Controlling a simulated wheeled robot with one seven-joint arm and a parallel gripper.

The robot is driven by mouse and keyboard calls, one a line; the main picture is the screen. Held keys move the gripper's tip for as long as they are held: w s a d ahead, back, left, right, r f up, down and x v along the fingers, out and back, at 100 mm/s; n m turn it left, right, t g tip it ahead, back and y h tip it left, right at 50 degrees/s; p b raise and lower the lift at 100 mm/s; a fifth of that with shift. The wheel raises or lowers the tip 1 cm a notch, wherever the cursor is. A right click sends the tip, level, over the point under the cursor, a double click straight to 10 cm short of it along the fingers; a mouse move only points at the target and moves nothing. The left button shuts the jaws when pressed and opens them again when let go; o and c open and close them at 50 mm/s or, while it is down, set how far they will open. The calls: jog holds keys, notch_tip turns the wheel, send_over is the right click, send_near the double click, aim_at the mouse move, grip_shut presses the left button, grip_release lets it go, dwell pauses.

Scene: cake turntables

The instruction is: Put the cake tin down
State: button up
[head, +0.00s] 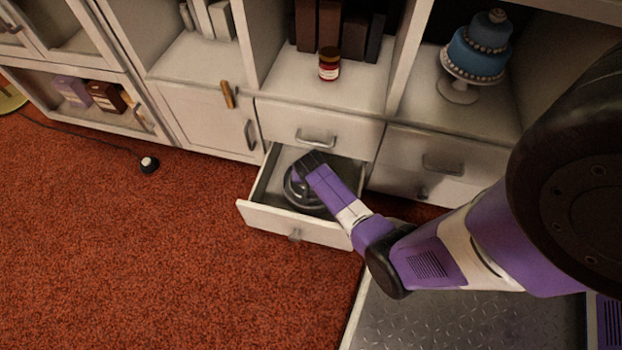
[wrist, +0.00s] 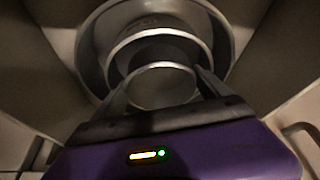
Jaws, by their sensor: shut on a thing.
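My gripper (head: 301,174) reaches down into the open drawer (head: 291,224) in the head view. In the wrist view my gripper (wrist: 162,84) has its two fingers either side of a small round metal cake tin (wrist: 163,86), and it is shut on that tin. The tin looks grey and sits within the outline of larger round metal tins (wrist: 108,38). In the head view the grey round metal (head: 296,197) shows beside my gripper, partly hidden by it. I cannot tell whether the held tin touches the tins beneath.
The drawer walls stand close around my gripper.

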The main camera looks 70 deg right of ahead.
jog(key=o, duration=1.4)
jog(key=shift+c, duration=0.2)
